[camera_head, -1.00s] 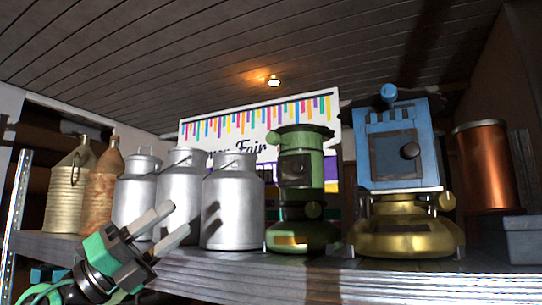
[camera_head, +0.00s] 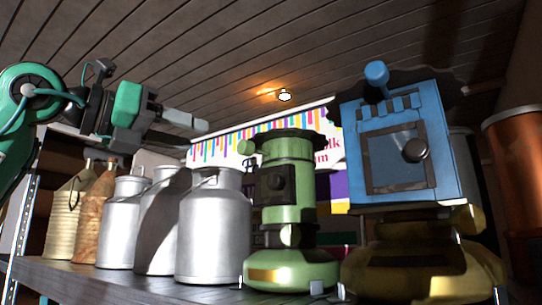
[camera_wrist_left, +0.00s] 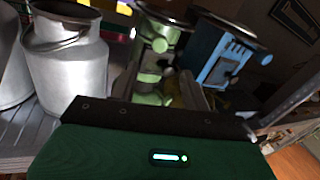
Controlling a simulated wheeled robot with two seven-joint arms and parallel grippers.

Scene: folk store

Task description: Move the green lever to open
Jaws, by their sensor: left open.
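A green lantern-like device (camera_head: 290,200) stands upright on the shelf, with a dark square panel and round knob on its front. A small green lever (camera_head: 246,147) sticks out to the left near its top. The device also shows in the left wrist view (camera_wrist_left: 150,75), beyond my gripper's green housing. My left gripper (camera_head: 196,133) is open and empty, raised above the metal cans, left of the lever and a little higher in the picture. It points right and is apart from the device. My right gripper is not in view.
Several silver milk cans (camera_head: 215,225) stand left of the green device on the shelf (camera_head: 110,280). A blue box device (camera_head: 440,145) on a brass base stands close on its right. A copper cylinder (camera_head: 520,175) is farther right. A colourful banner (camera_head: 215,150) hangs behind.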

